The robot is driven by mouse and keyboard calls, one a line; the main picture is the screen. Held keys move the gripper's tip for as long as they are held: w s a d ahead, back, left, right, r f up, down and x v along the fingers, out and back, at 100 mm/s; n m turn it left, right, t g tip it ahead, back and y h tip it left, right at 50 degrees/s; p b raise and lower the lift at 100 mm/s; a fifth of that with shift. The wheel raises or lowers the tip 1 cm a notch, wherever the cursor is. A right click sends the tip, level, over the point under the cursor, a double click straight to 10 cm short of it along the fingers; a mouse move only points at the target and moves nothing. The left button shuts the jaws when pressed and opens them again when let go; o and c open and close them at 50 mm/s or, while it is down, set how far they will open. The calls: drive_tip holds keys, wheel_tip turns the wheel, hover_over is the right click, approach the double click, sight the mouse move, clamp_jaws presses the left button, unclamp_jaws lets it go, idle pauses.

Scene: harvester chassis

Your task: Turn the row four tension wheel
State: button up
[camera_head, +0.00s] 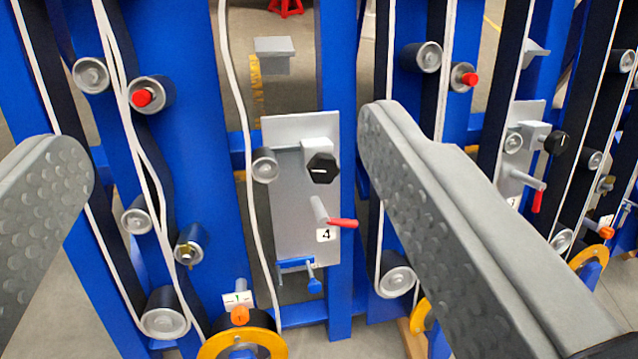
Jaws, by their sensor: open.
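A grey plate (290,230) with a label "4" (326,235) stands between blue posts near the middle of the view. A black faceted knob-like wheel (323,168) with a white mark sits on a grey block at the plate's upper right. Below it a grey peg carries a red lever (341,222) that points right. My gripper (225,150) is open and empty. Its left finger is at the left edge, and its right finger reaches in from the lower right, its tip right of the black wheel. Neither finger appears to touch the wheel.
White belts run over grey rollers (265,165) on both sides of the plate. A red button (141,97) is at upper left, and another (469,79) at upper right. A yellow-rimmed wheel (243,343) is at the bottom. A similar plate with a black knob (557,143) stands at right.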

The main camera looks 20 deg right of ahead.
drive_tip(key=w+d+f+g, duration=0.2)
drive_tip(key=w+f, duration=0.2)
drive_tip(key=w, duration=0.2)
drive_tip(key=w+d+f+g, duration=0.2)
drive_tip(key=w+f+g, duration=0.1)
drive_tip(key=w, duration=0.3)
drive_tip(key=g, duration=0.6)
approach(324, 166)
drive_tip(key=x, duration=1.1)
drive_tip(key=shift+f, duration=0.3)
drive_tip(key=shift+c, duration=0.2)
drive_tip(key=c, duration=0.9)
